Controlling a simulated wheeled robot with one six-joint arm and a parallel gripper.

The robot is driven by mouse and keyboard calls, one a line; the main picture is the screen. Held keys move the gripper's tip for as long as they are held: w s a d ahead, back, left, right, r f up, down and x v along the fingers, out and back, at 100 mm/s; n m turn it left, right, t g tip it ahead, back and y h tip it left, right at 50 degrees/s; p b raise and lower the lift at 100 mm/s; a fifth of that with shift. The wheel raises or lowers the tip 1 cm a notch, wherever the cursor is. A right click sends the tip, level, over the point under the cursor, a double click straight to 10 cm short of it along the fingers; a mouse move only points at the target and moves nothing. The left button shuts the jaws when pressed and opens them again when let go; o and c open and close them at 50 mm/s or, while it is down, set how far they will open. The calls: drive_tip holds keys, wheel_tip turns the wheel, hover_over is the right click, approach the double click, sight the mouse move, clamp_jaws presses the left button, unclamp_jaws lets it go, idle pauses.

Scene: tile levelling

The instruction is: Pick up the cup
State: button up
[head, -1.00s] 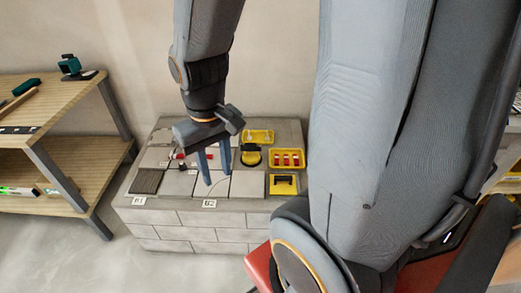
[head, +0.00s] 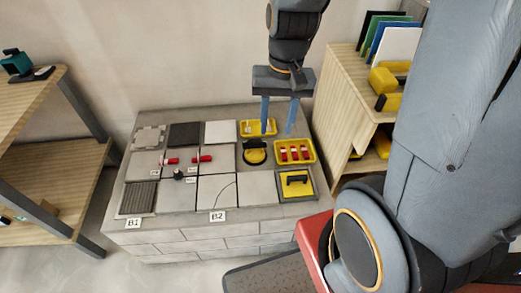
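No drinking cup shows. A round black piece with a yellow part (head: 255,153), perhaps a suction cup, lies on the grey block-built bench (head: 170,223), left of the yellow tray with red pieces. My gripper (head: 278,131) points down with its two blue-grey fingers apart and nothing between them. In the picture it is above and right of the round piece, apart from it. Its left finger covers part of a yellow tray (head: 246,129) at the back. Its height above the bench is hard to tell.
Grey tiles (head: 216,187) lie left of the round piece, with small red pieces among them. A yellow tray with red pieces (head: 296,151) and a yellow square with a black handle (head: 297,184) lie right. Wooden shelves (head: 350,85) stand close right of the bench.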

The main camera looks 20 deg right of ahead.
drive_tip(key=w+f+m+y+b, duration=0.2)
drive_tip(key=w+f+m, duration=0.6)
drive_tip(key=w+f, duration=0.3)
drive_tip(key=m+y+b, duration=0.2)
drive_tip(key=m+b, duration=0.1)
drive_tip(key=m, duration=0.6)
hover_over(255, 140)
drive_tip(key=s+d, duration=0.1)
drive_tip(key=d, duration=0.1)
drive_tip(key=shift+t, duration=0.4)
wheel_tip(255, 140, down, 14)
drive_tip(key=shift+s+d+f, duration=0.1)
drive_tip(key=shift+w+d+p+x, duration=0.1)
drive_tip(key=shift+d+p+x, duration=0.05)
drive_tip(key=shift+x, duration=1.8)
drive_tip(key=shift+w+d+p+x, duration=0.15)
drive_tip(key=shift+d+x, duration=0.05)
drive_tip(key=shift+x, duration=1.75)
drive_tip(key=shift+f, duration=0.15)
clamp_jaws()
